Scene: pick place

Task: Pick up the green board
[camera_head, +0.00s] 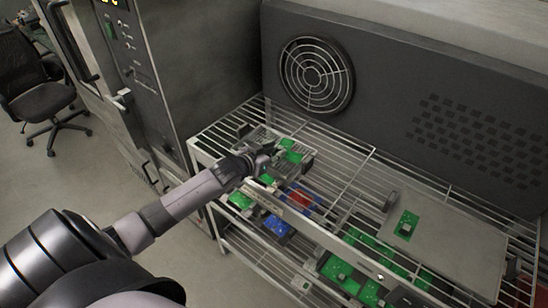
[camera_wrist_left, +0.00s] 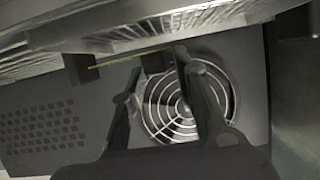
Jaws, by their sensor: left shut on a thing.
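My left gripper (camera_head: 265,161) reaches over the wire rack from the left, at a grey tray (camera_head: 307,163) with green boards (camera_head: 292,156) in it. In the left wrist view its fingers (camera_wrist_left: 155,65) are closed in, with a thin yellow-green board edge (camera_wrist_left: 118,60) at the tips. It is shut on this green board, seen nearly edge-on. The head view does not clearly show which board is held, as the gripper hides part of the tray. My right gripper is not in view.
Blue parts (camera_head: 278,226), a red part (camera_head: 300,197) and more green boards (camera_head: 241,200) lie close by. A flat grey panel (camera_head: 455,245) carries another green board (camera_head: 407,223). The fan wall (camera_head: 316,75) stands behind, a grey cabinet (camera_head: 195,60) to the left.

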